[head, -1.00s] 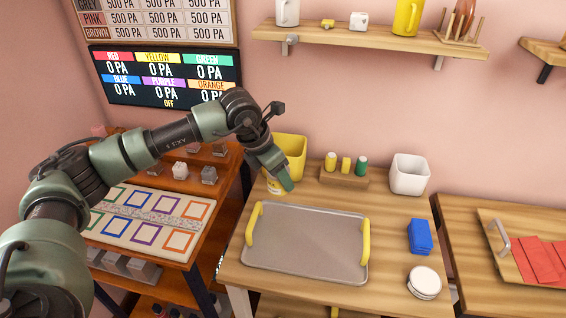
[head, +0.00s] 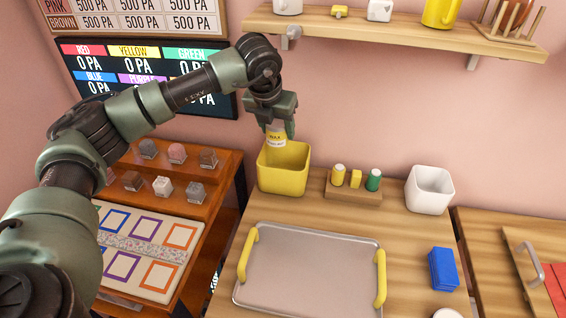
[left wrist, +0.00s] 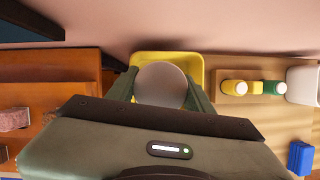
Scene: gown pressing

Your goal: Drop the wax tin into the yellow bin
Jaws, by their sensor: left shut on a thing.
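The wax tin (head: 276,138), pale with a yellow label, is held by my left gripper (head: 277,130) right above the yellow bin (head: 282,175). The bin stands at the back left of the wooden table. The tin's lower end is at about the height of the bin's back rim in the head view; I cannot tell whether it is inside the opening. In the left wrist view the tin's round pale end (left wrist: 162,86) sits between the fingers, with the yellow bin (left wrist: 190,58) behind it. My right gripper is in neither view.
A wooden block with yellow and green containers (head: 353,190) and a white bin (head: 430,189) stand right of the yellow bin. A grey tray with yellow handles (head: 310,268) lies in front. A shelf (head: 400,32) hangs above.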

